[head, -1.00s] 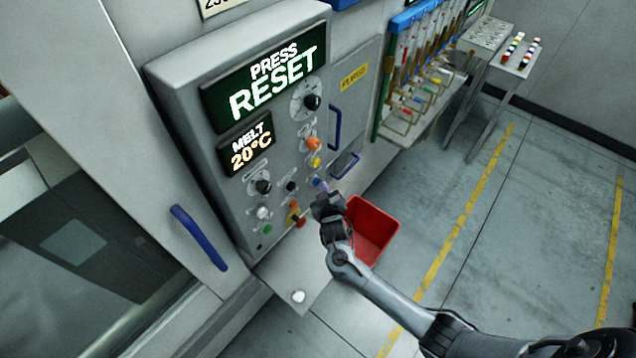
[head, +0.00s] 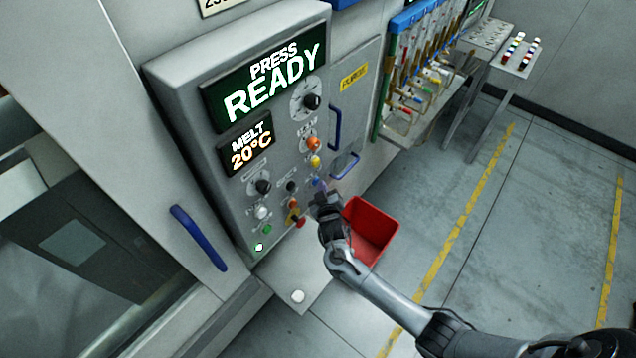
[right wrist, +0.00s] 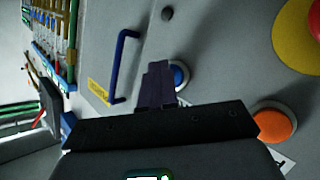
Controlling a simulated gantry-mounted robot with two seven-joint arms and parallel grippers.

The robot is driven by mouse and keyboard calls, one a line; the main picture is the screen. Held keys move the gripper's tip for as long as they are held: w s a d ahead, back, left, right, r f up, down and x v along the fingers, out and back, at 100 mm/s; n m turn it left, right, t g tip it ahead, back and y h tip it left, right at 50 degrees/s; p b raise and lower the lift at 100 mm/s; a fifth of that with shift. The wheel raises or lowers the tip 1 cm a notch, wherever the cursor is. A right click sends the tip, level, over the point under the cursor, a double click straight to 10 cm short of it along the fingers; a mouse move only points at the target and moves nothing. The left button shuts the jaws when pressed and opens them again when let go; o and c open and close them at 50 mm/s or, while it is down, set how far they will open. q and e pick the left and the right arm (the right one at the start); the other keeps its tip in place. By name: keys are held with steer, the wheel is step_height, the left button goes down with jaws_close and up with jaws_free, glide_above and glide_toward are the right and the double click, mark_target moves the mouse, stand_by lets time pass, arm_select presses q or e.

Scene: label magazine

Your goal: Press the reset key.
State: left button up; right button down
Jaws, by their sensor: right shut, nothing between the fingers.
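The grey control panel (head: 285,135) carries a display (head: 268,75) that reads "PRESS READY". A blue round key (head: 317,182) sits low on the panel's right side; its label is too small to read. The blue key (right wrist: 181,76) also shows in the right wrist view, partly hidden behind the fingers. My right gripper (head: 322,190) is shut and empty, its fingertips right by the blue key. In the right wrist view the closed fingertips (right wrist: 158,72) overlap the key's left edge; I cannot tell whether they touch it. My left gripper is not in view.
A yellow key (head: 315,161) and an orange key (head: 313,143) sit above the blue one. A red mushroom button (head: 299,221) is to the lower left. A blue handle (head: 334,127) juts out nearby.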

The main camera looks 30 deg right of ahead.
steer(key=shift+s+r, duration=0.1)
steer(key=shift+s+d+p, duration=0.2)
steer(key=shift+s+p, duration=0.45)
steer(key=shift+s, duration=0.1)
steer(key=s+p, duration=0.1)
steer(key=s+d+p, duration=0.1)
steer(key=s, duration=0.1)
steer(key=s+p, duration=0.1)
steer(key=shift+s+d, duration=0.25)
steer(key=shift+s, duration=0.05)
stand_by(0.7)
